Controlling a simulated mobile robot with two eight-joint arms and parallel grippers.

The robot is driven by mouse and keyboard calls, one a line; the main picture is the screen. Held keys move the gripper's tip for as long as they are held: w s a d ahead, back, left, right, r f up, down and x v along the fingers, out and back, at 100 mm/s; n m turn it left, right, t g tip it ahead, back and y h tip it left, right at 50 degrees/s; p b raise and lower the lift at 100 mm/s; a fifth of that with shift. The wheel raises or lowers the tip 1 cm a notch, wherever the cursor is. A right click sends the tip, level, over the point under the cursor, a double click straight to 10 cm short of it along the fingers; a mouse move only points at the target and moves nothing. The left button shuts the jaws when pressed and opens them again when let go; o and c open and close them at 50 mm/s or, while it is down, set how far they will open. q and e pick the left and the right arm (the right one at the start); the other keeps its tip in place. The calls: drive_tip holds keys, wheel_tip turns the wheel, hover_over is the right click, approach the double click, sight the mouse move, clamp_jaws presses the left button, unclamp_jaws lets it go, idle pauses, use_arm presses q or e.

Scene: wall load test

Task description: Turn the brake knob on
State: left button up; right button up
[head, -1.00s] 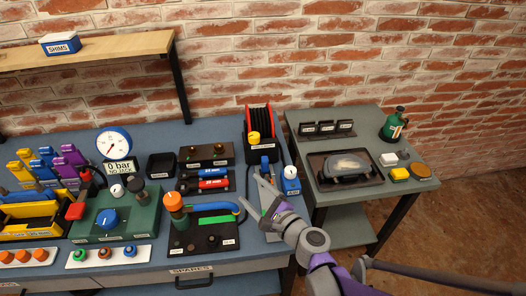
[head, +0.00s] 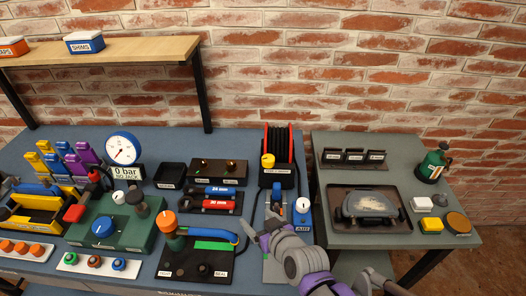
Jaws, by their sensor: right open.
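A yellow knob (head: 267,160) sits at the front left of a black reel with red flanges (head: 278,142). The knob's label is too small to read, so I cannot tell for sure that it is the brake knob, or how it is set. My right gripper (head: 258,226) is open and empty. My arm hides part of the plate and the blue unit. My left gripper is not clearly visible.
Red and blue tools (head: 208,204) lie near the reel. A side table (head: 335,182) stands right, across a gap. A wooden shelf (head: 140,50) is above left.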

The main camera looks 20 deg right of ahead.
sight(270, 163)
drive_tip(key=w+d+r+m+t+h, duration=0.1)
drive_tip(key=w+d, duration=0.1)
drive_tip(key=w+d+r+m+t+h, duration=0.1)
drive_tip(key=w+d+t+h, duration=0.1)
drive_tip(key=d, duration=0.1)
drive_tip(key=w+d+r+m+t+h+b, duration=0.1)
drive_tip(key=w+d+t+h, duration=0.1)
drive_tip(key=w+d, duration=0.1)
drive_tip(key=shift+d+r, duration=0.1)
drive_tip(key=x, duration=1)
drive_tip(key=shift+w+r+p, duration=0.15)
drive_tip(key=shift+w+p, duration=0.1)
drive_tip(key=shift+p, duration=0.15)
use_arm(q)
drive_tip(key=shift+d+f, duration=0.1)
drive_tip(key=shift+f, duration=0.2)
